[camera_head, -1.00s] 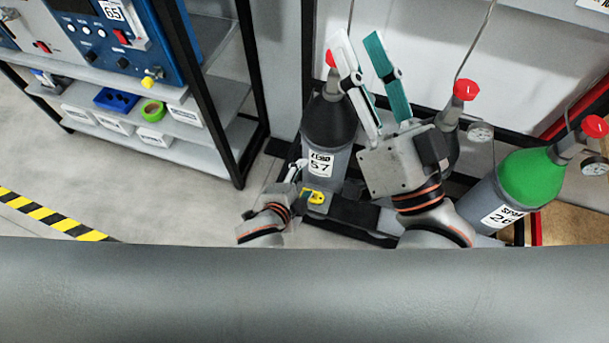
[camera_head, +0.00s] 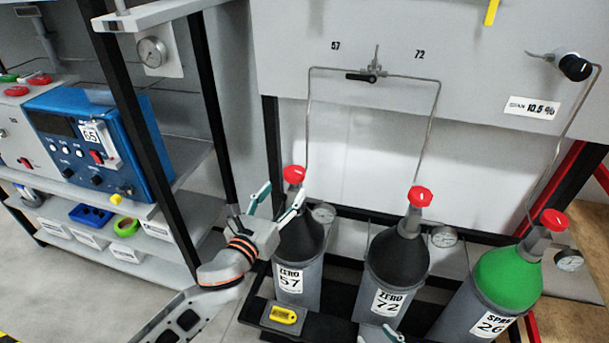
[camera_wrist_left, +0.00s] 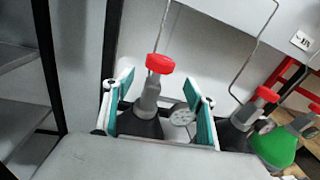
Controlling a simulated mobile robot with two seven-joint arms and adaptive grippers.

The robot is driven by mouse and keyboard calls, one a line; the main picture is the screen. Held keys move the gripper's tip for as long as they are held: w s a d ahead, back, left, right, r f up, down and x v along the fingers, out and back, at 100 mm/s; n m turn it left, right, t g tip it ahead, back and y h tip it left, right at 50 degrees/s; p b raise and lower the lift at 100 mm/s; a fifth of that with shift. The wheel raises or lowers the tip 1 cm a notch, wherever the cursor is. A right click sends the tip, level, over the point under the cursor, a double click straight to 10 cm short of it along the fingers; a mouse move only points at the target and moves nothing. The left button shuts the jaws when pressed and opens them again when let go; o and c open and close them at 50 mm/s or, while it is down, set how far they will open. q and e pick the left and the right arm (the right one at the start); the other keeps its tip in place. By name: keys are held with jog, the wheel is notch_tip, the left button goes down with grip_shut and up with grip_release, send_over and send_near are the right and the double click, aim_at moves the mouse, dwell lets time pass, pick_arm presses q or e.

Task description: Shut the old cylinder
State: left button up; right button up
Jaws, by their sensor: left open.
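Cylinder 57, labelled ZERO (camera_head: 290,281), is dark-topped with a red valve knob (camera_head: 294,174). Cylinder 72, also ZERO (camera_head: 386,300), stands to its right with its own red knob (camera_head: 420,196). No marking tells which is old. My left gripper (camera_head: 281,194) is open beside the neck of cylinder 57, just below its knob. In the left wrist view, its fingers (camera_wrist_left: 160,98) are spread either side of the neck, and the red knob (camera_wrist_left: 160,64) shows above, between them. My right gripper (camera_head: 381,335) barely shows at the bottom edge; its jaws cannot be judged.
Green SPAN cylinder 26 (camera_head: 508,276) stands at the right. Pressure gauges (camera_head: 323,213) sit beside the necks. A changeover valve with a black lever (camera_head: 360,77) joins lines 57 and 72 on the panel. Shelving stands left.

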aim_at(290, 178)
pick_arm(q)
jog(key=shift+w+r+m, duration=0.3)
jog(key=shift+r+m, duration=0.15)
jog(key=shift+m, duration=0.05)
jog(key=shift+w+d+r, duration=0.1)
jog(key=shift+w+r, duration=0.05)
jog(key=x, duration=0.7)
jog(key=shift+w+b, duration=0.25)
jog(key=shift+b, duration=0.05)
pick_arm(e)
jog(key=f, duration=0.1)
jog(key=s+d+f, duration=0.1)
jog(key=shift+s+d+f+g, duration=0.1)
jog(key=shift+d+f+g, duration=0.1)
jog(key=shift+f+g, duration=0.15)
pick_arm(q)
jog(key=c, duration=1.1)
